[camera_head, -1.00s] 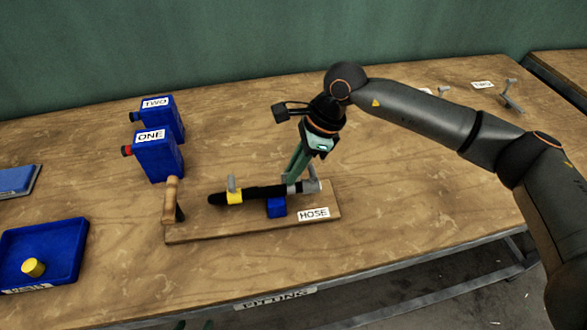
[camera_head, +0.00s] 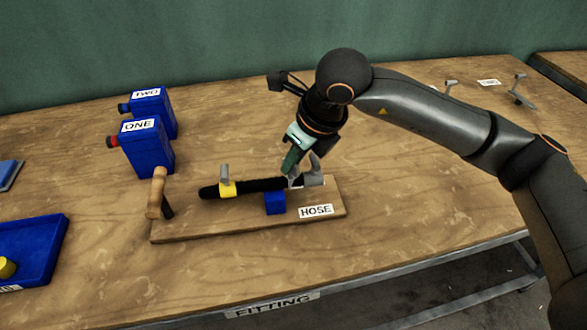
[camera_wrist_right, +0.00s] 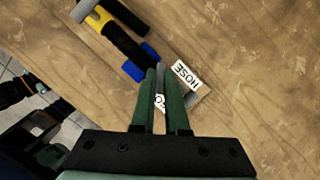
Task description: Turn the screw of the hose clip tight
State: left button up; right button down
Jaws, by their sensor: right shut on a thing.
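The black hose (camera_head: 258,186) lies along a wooden board with a HOSE label. At its right end is the grey metal hose clip (camera_head: 293,182), largely hidden by my right gripper. My right gripper (camera_head: 289,174) comes down steeply from above. Its green fingers are shut on a small grey part there, apparently the clip's screw. In the right wrist view, the fingers (camera_wrist_right: 161,80) stand close together around this grey part. A grey upright piece (camera_head: 315,168) stands just right of the fingers. My left gripper does not show in the head view.
A yellow band (camera_head: 227,188) with a grey tab sits near the hose's left end. A wooden handle (camera_head: 157,190) stands at the board's left. A blue block (camera_head: 275,203) sits below the hose. Blue containers ONE (camera_head: 147,150) and TWO (camera_head: 155,110) stand behind. The table's right side is mostly clear.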

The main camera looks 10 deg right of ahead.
jog(key=shift+a+f+m+h+b, duration=0.1)
jog(key=shift+f+m+h+b, duration=0.15)
jog(key=shift+m+b, duration=0.65)
jog(key=m+h+b, duration=0.1)
jog(key=m+b, duration=0.1)
jog(key=shift+a+r+m+t, duration=0.1)
jog(key=shift+r+m+t, duration=0.05)
jog(key=shift+m+t, duration=0.2)
jog(key=shift+m+h+b, duration=0.35)
jog(key=shift+m+b, duration=0.1)
jog(key=shift+m, duration=0.3)
jog(key=shift+m+b, duration=0.35)
jog(key=shift+m, duration=0.15)
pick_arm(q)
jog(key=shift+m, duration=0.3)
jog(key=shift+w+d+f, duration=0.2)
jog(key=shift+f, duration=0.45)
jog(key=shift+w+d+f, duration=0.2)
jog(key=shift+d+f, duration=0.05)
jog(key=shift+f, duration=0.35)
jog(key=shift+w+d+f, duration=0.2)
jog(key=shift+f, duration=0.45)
pick_arm(e)
jog(key=shift+r+m+h, duration=0.1)
jog(key=shift+m+h, duration=0.3)
jog(key=shift+m, duration=0.1)
